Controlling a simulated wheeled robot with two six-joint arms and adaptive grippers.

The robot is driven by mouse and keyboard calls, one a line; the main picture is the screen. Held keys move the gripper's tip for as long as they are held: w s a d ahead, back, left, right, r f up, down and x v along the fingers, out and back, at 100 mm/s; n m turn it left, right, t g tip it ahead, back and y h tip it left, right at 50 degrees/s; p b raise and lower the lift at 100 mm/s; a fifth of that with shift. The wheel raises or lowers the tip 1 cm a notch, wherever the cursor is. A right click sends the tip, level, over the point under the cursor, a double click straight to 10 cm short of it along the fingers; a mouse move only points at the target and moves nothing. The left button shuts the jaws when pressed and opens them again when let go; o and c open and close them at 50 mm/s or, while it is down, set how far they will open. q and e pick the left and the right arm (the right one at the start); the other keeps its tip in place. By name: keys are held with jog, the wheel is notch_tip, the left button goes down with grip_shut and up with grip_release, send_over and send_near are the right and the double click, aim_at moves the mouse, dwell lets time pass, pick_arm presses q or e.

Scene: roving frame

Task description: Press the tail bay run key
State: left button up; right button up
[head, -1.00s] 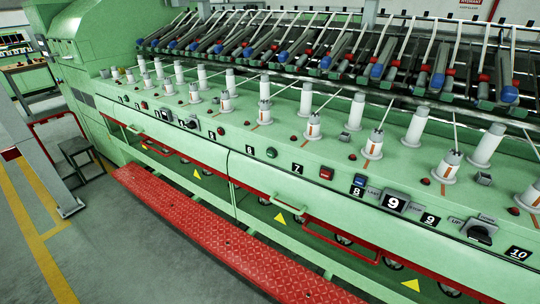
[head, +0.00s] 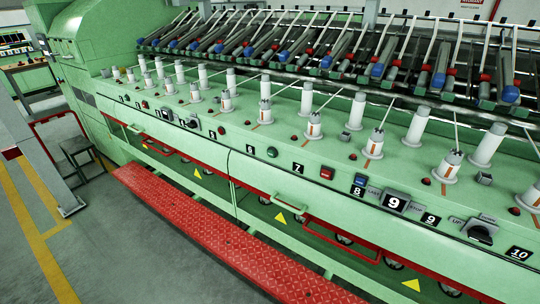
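A long green spinning machine (head: 190,118) runs from the back left to the front right. Its front rail carries small controls between numbered plates. A round green button (head: 272,152) sits between plates 6 and 7. Which control is the tail bay run key is not clear. Neither gripper shows.
White bobbins (head: 357,111) stand in rows above the rail. A red step (head: 215,235) runs along the machine's foot, with red handle bars (head: 340,240) above. A grey post and dark stool (head: 78,150) stand left. Grey floor (head: 130,250) is open at front left.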

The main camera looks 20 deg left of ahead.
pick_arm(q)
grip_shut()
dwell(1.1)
